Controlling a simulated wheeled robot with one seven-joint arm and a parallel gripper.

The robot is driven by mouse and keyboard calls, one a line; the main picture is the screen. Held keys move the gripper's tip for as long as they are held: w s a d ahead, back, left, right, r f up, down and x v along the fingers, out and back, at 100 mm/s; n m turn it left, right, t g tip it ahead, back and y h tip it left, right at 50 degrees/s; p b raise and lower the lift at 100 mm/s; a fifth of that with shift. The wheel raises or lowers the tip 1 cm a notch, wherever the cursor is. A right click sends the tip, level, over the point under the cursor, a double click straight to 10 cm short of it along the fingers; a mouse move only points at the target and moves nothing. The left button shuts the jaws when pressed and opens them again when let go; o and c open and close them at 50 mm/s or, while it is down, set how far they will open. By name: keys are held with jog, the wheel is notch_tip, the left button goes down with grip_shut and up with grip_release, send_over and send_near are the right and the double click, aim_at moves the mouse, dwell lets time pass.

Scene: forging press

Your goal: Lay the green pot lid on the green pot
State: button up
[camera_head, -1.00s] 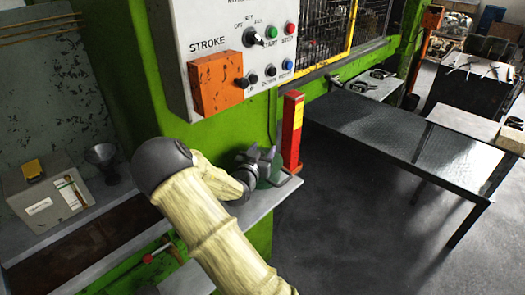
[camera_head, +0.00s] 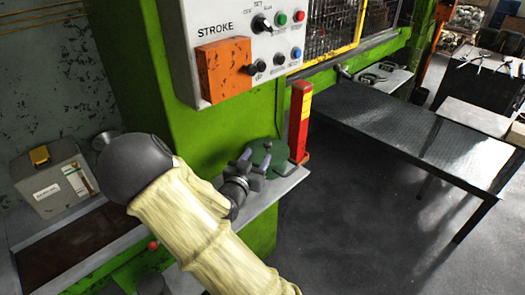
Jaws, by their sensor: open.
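The dark green pot lid (camera_head: 266,155), round with a small dark knob on top, is on the narrow grey ledge beside the green press column. It appears to lie level over the green pot, but the pot's body is mostly hidden, so I cannot tell exactly how the lid sits on its rim. A small handle sticks out at the right side. My gripper (camera_head: 250,166) is open and empty, just left of and in front of the lid. It overlaps the lid's left edge in the picture, and I cannot tell whether they touch.
A red post with a yellow label (camera_head: 299,118) stands right behind the lid. The control panel (camera_head: 232,30) with its orange box (camera_head: 222,70) overhangs the ledge. A dark metal table (camera_head: 420,130) stands to the right, with open floor before it.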

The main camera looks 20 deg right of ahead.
jog(key=shift+s+a, duration=0.5)
dwell(0.4)
jog(key=f+g+y+p, duration=0.1)
jog(key=y, duration=0.1)
jog(key=shift+f+y, duration=0.3)
jog(key=a+y, duration=0.1)
jog(key=s+a+f+n+g+y+p, duration=0.1)
jog(key=y, duration=0.1)
jog(key=s+a+n+g+y+p, duration=0.1)
jog(key=shift+a+f+y, duration=0.15)
jog(key=shift+f+y, duration=0.05)
jog(key=shift+y, duration=0.2)
jog(key=s+a+n+g+y+p, duration=0.1)
jog(key=s+a+r+y+p, duration=0.1)
jog(key=s+a+y, duration=0.1)
jog(key=shift+s+a+r+n+g, duration=0.1)
jog(key=shift+a+r+n+g, duration=0.1)
jog(key=shift+n+g, duration=0.2)
jog(key=s+a+r+n+g+y+p, duration=0.1)
jog(key=s+r+n+g, duration=0.1)
jog(key=s, duration=0.5)
jog(key=s+a+r+n+g+y+p, duration=0.2)
jog(key=s+r+n, duration=0.1)
jog(key=s+r, duration=0.2)
jog(key=shift+s+n+g, duration=0.3)
jog(key=shift+s+n, duration=0.1)
jog(key=shift+s, duration=0.5)
